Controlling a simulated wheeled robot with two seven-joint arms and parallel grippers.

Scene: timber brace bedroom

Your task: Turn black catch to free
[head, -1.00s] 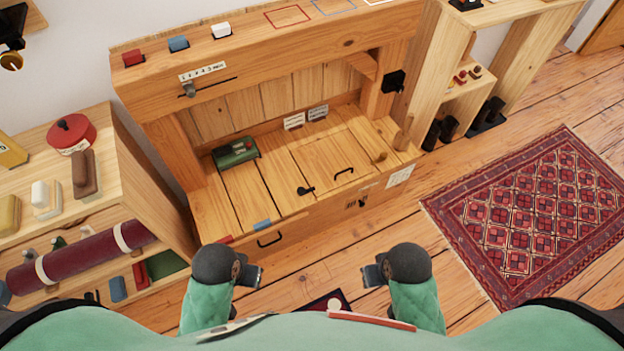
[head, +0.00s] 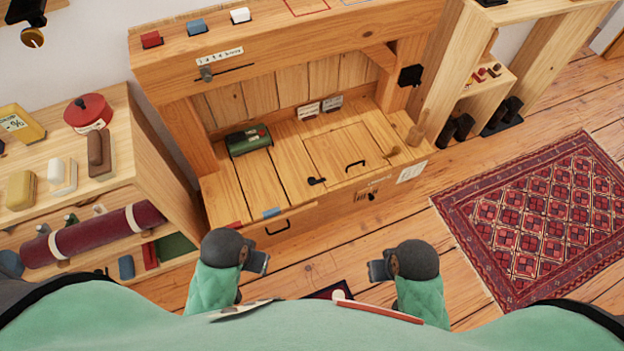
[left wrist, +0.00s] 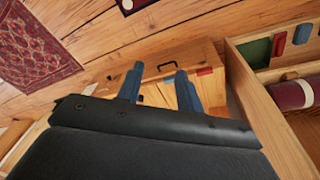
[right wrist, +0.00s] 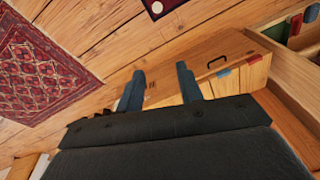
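A small black catch (head: 316,181) lies on the plank top of the wooden bench, beside a square hatch panel (head: 345,155) with a black handle (head: 355,165). A wooden peg-like piece (head: 391,152) sits at the panel's right side. My left gripper (head: 262,263) is open and empty, in front of the bench and well short of the catch. Its two blue fingers stand apart in the left wrist view (left wrist: 157,84). My right gripper (head: 374,270) is also open and empty, out over the floor. Its fingers stand apart in the right wrist view (right wrist: 162,82).
A beam (head: 290,45) crosses above; a black block (head: 410,75) is on the right post. A drawer handle (head: 277,228) is on the front. Shelves (head: 150,150) stand left, a red rug (head: 535,215) lies right.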

